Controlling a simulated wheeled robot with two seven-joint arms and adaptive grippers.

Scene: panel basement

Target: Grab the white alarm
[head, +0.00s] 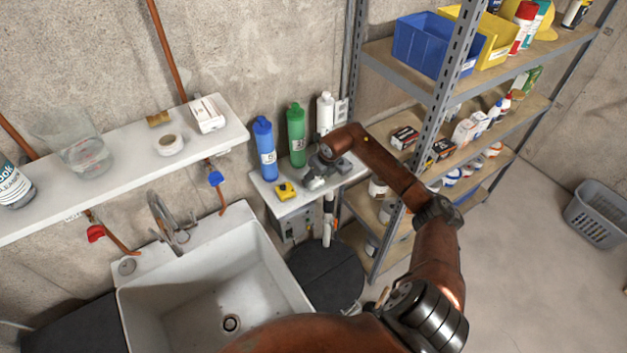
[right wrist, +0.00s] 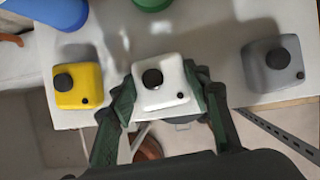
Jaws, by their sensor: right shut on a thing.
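The white alarm (right wrist: 158,99), a small block with a dark round knob, sits between the two fingers of my right gripper (right wrist: 162,92) in the right wrist view. The fingers are shut on its left and right sides. In the head view the white alarm (head: 313,183) shows partly under my right gripper (head: 318,172), at the small white shelf. I cannot tell whether it touches the shelf. A yellow alarm (right wrist: 79,86) stands to its left and a grey alarm (right wrist: 273,64) to its right. My left gripper is not in view.
Blue (head: 264,148) and green (head: 297,135) bottles and a white bottle (head: 325,112) stand at the back of the small shelf (head: 290,206). A metal rack (head: 437,105) stands close on the right. A sink (head: 215,290) is at lower left.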

